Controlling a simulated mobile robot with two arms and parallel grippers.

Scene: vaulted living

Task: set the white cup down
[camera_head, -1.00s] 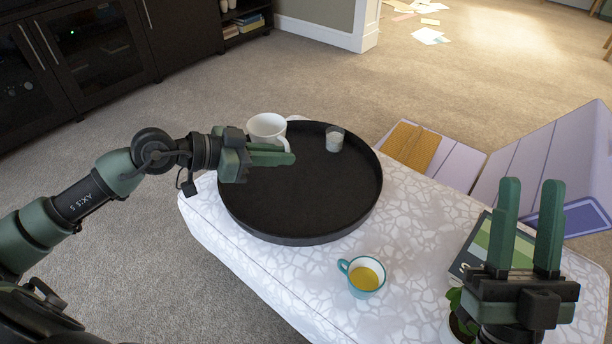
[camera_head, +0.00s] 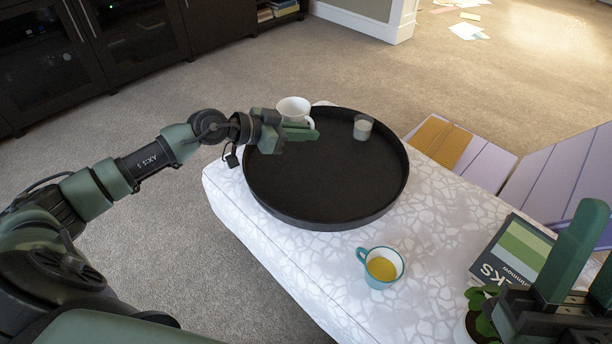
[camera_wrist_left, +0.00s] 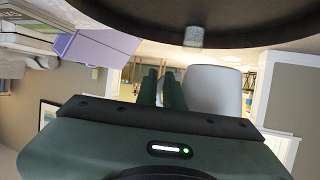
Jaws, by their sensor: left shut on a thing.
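The white cup (camera_head: 294,109) is upright at the far left rim of the round black tray (camera_head: 325,185). My left gripper (camera_head: 308,132) is shut on the cup, its fingers at the cup's near side. Exactly where they grip is hidden. In the left wrist view, upside down, the white cup (camera_wrist_left: 213,92) is beside the fingers (camera_wrist_left: 160,88), with a gap between it and the dark tray (camera_wrist_left: 130,20). It looks held above the tray. My right gripper (camera_head: 590,265) is at the lower right, its fingers apart and empty, partly cut off.
A small glass candle (camera_head: 362,127) stands on the tray near its far right rim. A teal cup with yellow liquid (camera_head: 381,266), a book (camera_head: 512,255) and a potted plant (camera_head: 480,312) are on the patterned white ottoman (camera_head: 440,215). The tray's middle is bare.

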